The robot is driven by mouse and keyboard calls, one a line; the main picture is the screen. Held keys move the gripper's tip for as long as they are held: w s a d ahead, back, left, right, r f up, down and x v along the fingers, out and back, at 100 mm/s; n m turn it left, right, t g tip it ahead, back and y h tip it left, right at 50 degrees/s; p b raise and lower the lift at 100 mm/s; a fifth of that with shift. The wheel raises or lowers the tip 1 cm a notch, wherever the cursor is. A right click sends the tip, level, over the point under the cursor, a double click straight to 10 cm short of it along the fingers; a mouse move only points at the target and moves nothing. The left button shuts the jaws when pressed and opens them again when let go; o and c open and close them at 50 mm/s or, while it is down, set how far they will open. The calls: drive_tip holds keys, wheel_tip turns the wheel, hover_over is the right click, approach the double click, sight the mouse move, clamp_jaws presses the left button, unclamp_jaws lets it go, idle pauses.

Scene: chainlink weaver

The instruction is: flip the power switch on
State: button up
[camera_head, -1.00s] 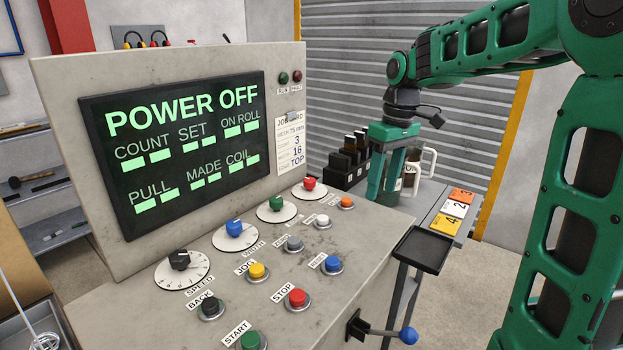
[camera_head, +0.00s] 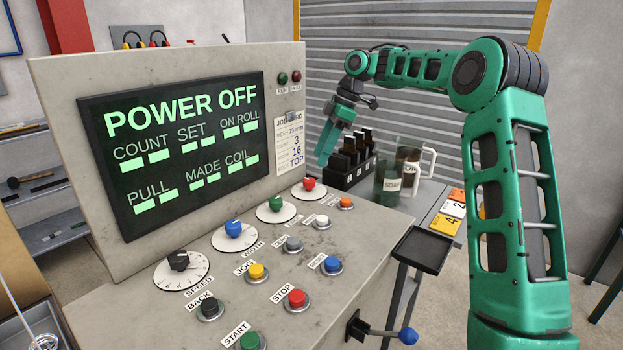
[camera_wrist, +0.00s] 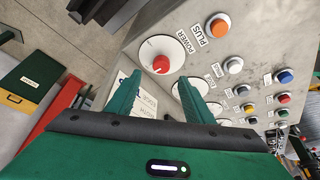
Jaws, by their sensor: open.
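The power switch is a red knob on a round white dial (camera_head: 309,184) at the back right of the console's sloped panel. In the wrist view the red knob (camera_wrist: 161,64) shows beside a "POWER" label, just beyond and between my fingertips. My gripper (camera_head: 325,156) is open and empty, tilted downward above and slightly right of the dial. Its two green fingers (camera_wrist: 160,82) are apart in the wrist view. I see no contact with the knob. The console's screen (camera_head: 178,150) reads "POWER OFF".
Other dials (camera_head: 234,236) and several coloured buttons (camera_head: 296,298) cover the panel. An orange button (camera_head: 345,202) sits right of the power dial. A black rack of bottles (camera_head: 350,163) and a clear jug (camera_head: 411,170) stand behind. A blue-knobbed lever (camera_head: 408,336) sticks out in front.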

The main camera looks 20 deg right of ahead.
sight(310, 179)
drive_tip(key=x, duration=0.8)
drive_tip(key=shift+f, duration=0.3)
drive_tip(key=shift+r, duration=0.1)
drive_tip(key=c, duration=1)
